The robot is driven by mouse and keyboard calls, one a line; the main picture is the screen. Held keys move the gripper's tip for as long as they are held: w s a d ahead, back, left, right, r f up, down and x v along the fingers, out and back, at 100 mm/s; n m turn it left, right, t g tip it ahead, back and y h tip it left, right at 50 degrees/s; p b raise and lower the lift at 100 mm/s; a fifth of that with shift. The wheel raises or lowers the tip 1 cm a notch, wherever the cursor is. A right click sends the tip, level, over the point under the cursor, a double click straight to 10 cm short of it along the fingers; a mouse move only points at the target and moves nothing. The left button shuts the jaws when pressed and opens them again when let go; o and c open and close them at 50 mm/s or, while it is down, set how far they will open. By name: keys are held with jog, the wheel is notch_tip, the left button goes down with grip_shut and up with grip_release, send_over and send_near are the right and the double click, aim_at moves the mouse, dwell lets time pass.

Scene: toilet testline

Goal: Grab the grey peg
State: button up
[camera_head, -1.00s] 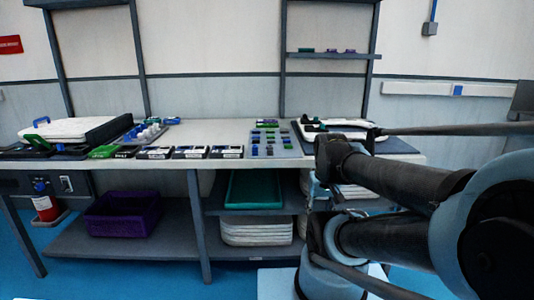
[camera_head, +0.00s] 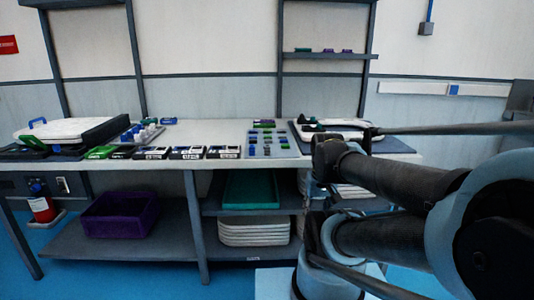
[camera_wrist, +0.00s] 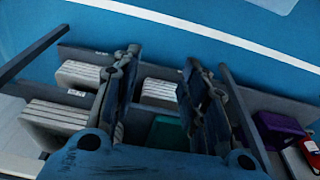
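I cannot single out one grey peg for certain. Small pale grey upright pieces (camera_head: 143,131) stand in a tray on the left part of the workbench in the head view. A grey board (camera_head: 287,151) right of the bench's middle holds small blue, green and dark pieces in rows, too small to identify. My gripper (camera_wrist: 160,67) is open in the wrist view, its two fingers wide apart with nothing between them. It faces the lower shelves and blue floor, away from the bench top. No peg shows in the wrist view.
The workbench (camera_head: 228,165) has a row of labelled black boxes (camera_head: 187,153) along its front edge. Below are a purple bin (camera_head: 120,215), a green tray (camera_head: 250,190) and stacked white trays (camera_head: 253,232). A dark mat with a white item (camera_head: 345,124) lies at the right.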

jog(key=shift+o, duration=0.6)
jog(key=shift+s+r, duration=0.15)
jog(key=w+a+r+n+g, duration=0.1)
jog(key=w+a+r+n, duration=0.25)
jog(key=w+r, duration=0.5)
jog(key=w+a+r+n, duration=0.2)
jog(key=w+r+n, duration=0.4)
jog(key=w, duration=0.4)
jog(key=w+a+r+n+g, duration=0.1)
jog(key=w+a+r+n, duration=0.25)
jog(key=w+r, duration=0.55)
jog(key=n, duration=0.5)
send_over(267, 150)
jog(key=w, duration=0.2)
jog(key=f, duration=0.9)
jog(key=shift+s+f, duration=0.15)
jog(key=shift+s, duration=0.05)
jog(key=shift+s+d+f, duration=0.1)
jog(key=shift+d+f, duration=0.05)
jog(key=shift+f, duration=1.25)
jog(key=shift+d+f, duration=0.15)
jog(key=shift+f, duration=1.2)
